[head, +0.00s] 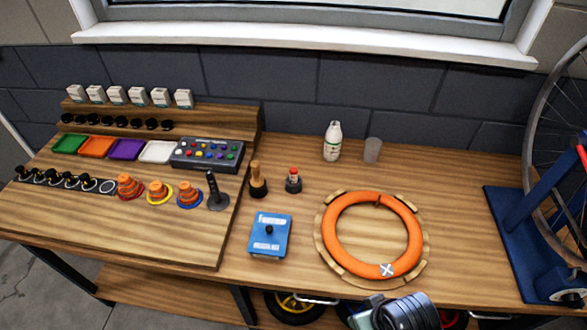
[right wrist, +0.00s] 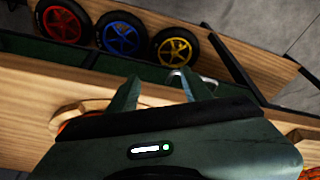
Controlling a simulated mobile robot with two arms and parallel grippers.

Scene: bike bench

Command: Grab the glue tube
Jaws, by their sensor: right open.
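A small tube with a red cap (head: 294,174), which appears to be the glue tube, stands upright in a dark base (head: 293,187) near the middle of the bench. My right gripper (right wrist: 158,92) is open and empty in the right wrist view, with its two fingers apart. In the head view my right arm (head: 405,313) shows at the bottom edge, in front of the bench and well to the right of the tube; its fingertips cannot be made out there. The tube is not in the right wrist view. My left gripper is in neither view.
A brown-topped tool (head: 258,177) stands just left of the tube. A blue box (head: 269,236) lies in front, an orange inner tube (head: 414,240) at right. A white bottle (head: 332,141) and grey cup (head: 373,150) stand behind. Colored wheels (right wrist: 122,34) sit below the bench.

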